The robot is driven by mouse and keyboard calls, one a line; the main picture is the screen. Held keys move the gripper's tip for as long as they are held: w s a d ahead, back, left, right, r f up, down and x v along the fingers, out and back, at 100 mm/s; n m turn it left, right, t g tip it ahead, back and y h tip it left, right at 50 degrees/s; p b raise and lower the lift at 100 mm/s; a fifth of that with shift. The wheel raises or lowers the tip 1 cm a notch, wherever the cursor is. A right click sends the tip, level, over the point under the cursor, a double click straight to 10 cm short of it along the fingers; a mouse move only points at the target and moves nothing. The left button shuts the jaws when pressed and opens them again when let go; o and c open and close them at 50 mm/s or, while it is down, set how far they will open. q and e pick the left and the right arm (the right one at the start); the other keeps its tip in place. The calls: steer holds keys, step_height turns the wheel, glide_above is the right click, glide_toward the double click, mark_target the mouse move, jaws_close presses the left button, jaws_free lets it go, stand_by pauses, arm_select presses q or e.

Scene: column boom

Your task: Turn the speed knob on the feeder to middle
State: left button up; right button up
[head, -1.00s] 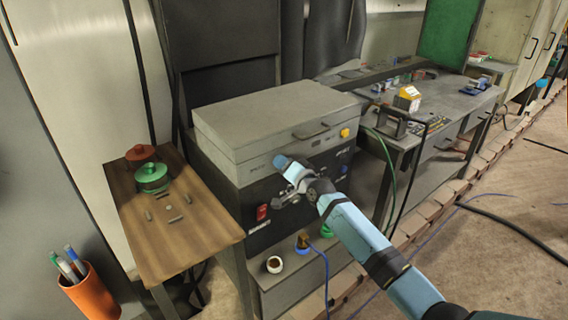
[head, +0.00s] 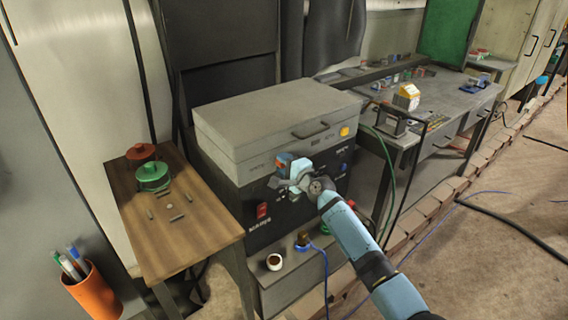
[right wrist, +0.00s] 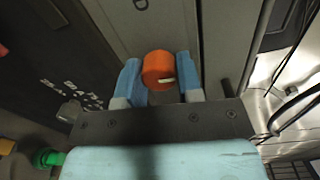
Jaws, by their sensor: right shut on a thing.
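The feeder (head: 262,112) is a grey box with a dark front panel, in the middle of the head view. The speed knob (right wrist: 158,66) is orange with a white pointer mark, and shows between the blue fingers in the right wrist view. Its mark sits at the knob's lower right side there. My right gripper (head: 287,165) is at the front panel and shut on the knob, one finger on each side. In the head view the gripper largely hides the knob. My left gripper is not in view.
A wooden table (head: 190,230) stands left, a workbench (head: 450,105) right.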

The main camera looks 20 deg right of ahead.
steer(key=shift+m, duration=0.3)
stand_by(0.4)
steer(key=o, duration=0.9)
steer(key=shift+s, duration=0.1)
steer(key=shift+p+v, duration=0.75)
steer(key=shift+v, duration=6.1)
